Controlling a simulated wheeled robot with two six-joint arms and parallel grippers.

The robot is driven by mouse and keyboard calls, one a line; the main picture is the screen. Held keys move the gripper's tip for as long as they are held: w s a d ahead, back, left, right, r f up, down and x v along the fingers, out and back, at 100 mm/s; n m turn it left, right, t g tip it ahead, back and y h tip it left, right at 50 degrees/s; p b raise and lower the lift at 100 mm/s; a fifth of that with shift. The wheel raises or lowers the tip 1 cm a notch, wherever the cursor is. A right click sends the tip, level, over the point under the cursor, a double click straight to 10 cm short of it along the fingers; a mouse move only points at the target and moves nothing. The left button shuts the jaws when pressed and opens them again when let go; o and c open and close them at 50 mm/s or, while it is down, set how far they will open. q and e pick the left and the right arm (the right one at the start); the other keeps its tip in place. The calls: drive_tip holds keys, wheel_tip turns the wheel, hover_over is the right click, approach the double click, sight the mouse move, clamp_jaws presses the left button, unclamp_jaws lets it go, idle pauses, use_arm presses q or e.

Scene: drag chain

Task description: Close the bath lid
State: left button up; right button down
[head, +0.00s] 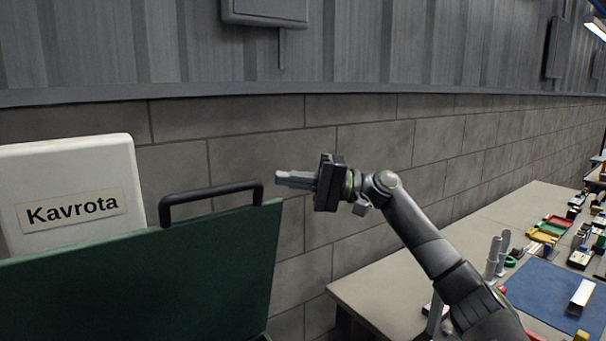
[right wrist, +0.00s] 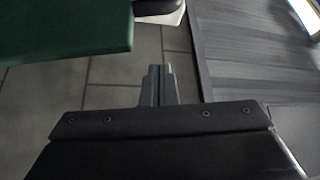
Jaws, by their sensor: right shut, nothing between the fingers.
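The green bath lid (head: 165,275) stands raised and tilted at the lower left of the head view, with a black bar handle (head: 212,197) on its top edge. A corner of the green lid (right wrist: 70,28) also shows at the upper left of the right wrist view. My right gripper (head: 282,178) is shut and empty, pointing left, just right of the handle's right end and a little above the lid's corner. It appears apart from both. In the right wrist view its closed fingers (right wrist: 158,72) hold nothing. My left gripper is not in view.
A white box labelled Kavrota (head: 70,165) stands behind the lid. A grey block wall (head: 380,145) runs along the back. At right, a workbench (head: 440,250) carries a blue mat (head: 555,290), coloured trays (head: 548,230) and grey cylinders (head: 497,255).

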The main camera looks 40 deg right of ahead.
sight(269, 200)
drive_tip(key=a+p, duration=0.3)
drive_tip(key=a, duration=0.2)
drive_tip(key=shift+w+a+p, duration=0.1)
drive_tip(key=shift+p, duration=0.2)
drive_tip(key=shift+s, duration=0.65)
drive_tip(key=shift+a+f, duration=0.1)
drive_tip(key=shift+f, duration=0.05)
drive_tip(key=shift+f, duration=0.1)
